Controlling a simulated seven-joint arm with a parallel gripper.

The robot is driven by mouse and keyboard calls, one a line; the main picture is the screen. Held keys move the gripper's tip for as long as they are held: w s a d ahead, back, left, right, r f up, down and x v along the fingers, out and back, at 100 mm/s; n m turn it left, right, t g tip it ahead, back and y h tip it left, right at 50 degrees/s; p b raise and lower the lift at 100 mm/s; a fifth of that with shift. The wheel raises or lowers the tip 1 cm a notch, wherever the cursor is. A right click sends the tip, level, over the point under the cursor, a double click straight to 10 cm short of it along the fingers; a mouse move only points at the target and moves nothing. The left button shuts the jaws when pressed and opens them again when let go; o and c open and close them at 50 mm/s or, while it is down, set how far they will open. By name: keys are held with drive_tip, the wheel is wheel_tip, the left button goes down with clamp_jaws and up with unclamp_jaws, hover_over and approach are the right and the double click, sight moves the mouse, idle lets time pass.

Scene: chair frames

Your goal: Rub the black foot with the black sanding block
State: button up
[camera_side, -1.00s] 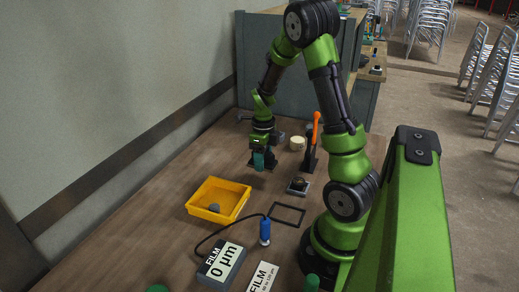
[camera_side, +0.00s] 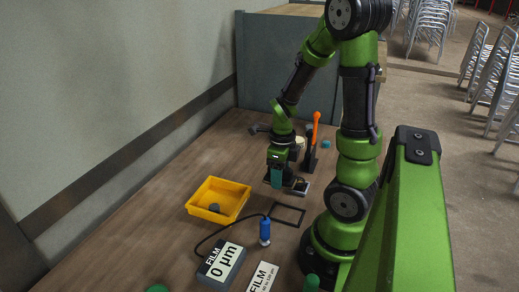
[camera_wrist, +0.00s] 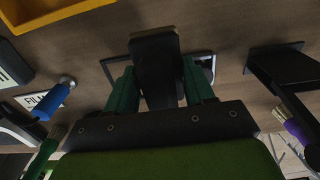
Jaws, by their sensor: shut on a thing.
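My gripper (camera_side: 281,181) is low over the table, right of the yellow bin. In the wrist view, the green fingers of my gripper (camera_wrist: 160,92) are shut on a black block (camera_wrist: 156,62), which I take for the sanding block. Beside the gripper in the side view is a light grey plate (camera_side: 303,188) with a dark piece on it, partly hidden by the gripper. I cannot tell for sure whether that piece is the black foot, nor whether the block touches it.
A yellow bin (camera_side: 233,186) holds a small round thing. A black square outline (camera_side: 288,224) lies in front of the gripper. An orange-handled clamp (camera_side: 316,128) stands behind.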

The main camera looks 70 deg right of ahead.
drive_tip(key=d+r, duration=0.1)
drive_tip(key=r, duration=0.1)
drive_tip(key=s+d+r, duration=0.1)
drive_tip(key=d+r, duration=0.1)
drive_tip(key=s+d+r, duration=0.1)
drive_tip(key=d, duration=0.1)
drive_tip(key=shift+s+r, duration=0.1)
drive_tip(key=shift+r, duration=0.3)
drive_tip(key=shift+c, duration=0.2)
drive_tip(key=shift+s+f, duration=0.1)
drive_tip(key=shift+f, duration=3.9)
drive_tip(key=shift+s, duration=2)
drive_tip(key=shift+c, duration=0.3)
drive_tip(key=shift+w+f, duration=0.15)
drive_tip(key=shift+w, duration=1.55)
drive_tip(key=shift+w+r, duration=0.25)
drive_tip(key=shift+w, duration=0.2)
wheel_tip(320, 180, up, 8)
